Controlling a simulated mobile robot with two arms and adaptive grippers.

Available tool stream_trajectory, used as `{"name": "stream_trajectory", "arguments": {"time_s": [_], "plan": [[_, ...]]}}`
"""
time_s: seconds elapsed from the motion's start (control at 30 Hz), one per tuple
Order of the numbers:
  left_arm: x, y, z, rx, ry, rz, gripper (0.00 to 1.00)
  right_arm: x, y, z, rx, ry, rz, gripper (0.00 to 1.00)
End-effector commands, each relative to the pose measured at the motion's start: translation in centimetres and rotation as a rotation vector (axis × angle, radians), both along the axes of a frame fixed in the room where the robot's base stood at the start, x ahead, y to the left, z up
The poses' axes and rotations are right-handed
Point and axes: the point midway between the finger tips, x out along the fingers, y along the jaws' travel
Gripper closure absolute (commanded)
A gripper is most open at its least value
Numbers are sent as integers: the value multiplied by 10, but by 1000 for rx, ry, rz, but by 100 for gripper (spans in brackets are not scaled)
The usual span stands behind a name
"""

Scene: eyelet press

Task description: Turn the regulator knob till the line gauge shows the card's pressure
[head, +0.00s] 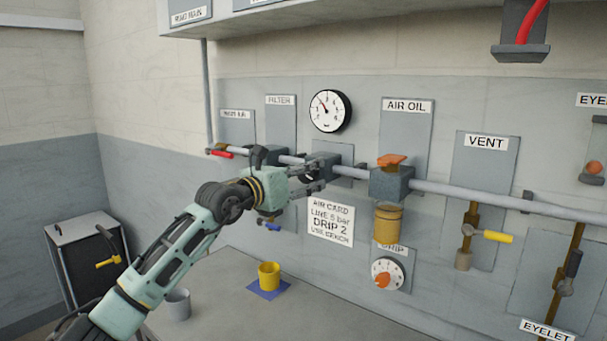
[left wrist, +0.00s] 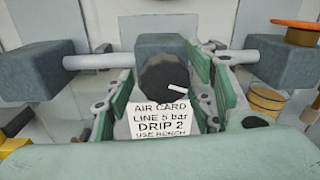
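The regulator (head: 322,164) is a dark block on the pipe, with a black knob (left wrist: 166,78) on its front. The knob's white mark points right and slightly down in the left wrist view. My left gripper (head: 309,177) is at the knob, its fingers spread on either side; I cannot tell whether they touch it. The line gauge (head: 329,111) is a round white dial above; its needle points up and left, its numbers too small to read surely. The white air card (head: 331,220) reads "LINE 5 bar, DRIP 2"; it also shows in the left wrist view (left wrist: 162,119). My right gripper is out of view.
Right of the regulator stands the air oil unit (head: 391,183) with an amber bowl, above a drip dial (head: 387,274). A red-handled valve (head: 221,153) is left on the pipe. A yellow cup (head: 269,275) and grey cup (head: 177,304) stand on the bench.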

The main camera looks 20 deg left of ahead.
Motion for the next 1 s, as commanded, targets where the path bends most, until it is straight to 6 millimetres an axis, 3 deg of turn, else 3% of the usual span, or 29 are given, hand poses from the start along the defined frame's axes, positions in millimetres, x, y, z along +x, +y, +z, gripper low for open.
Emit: {"name": "stream_trajectory", "arguments": {"time_s": [0.47, 1.0], "plan": [[0, 1, 0, 0, 1, 1, 91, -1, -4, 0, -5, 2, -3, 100], [0, 1, -1, 13, -3, 2, 91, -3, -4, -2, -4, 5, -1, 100]]}}
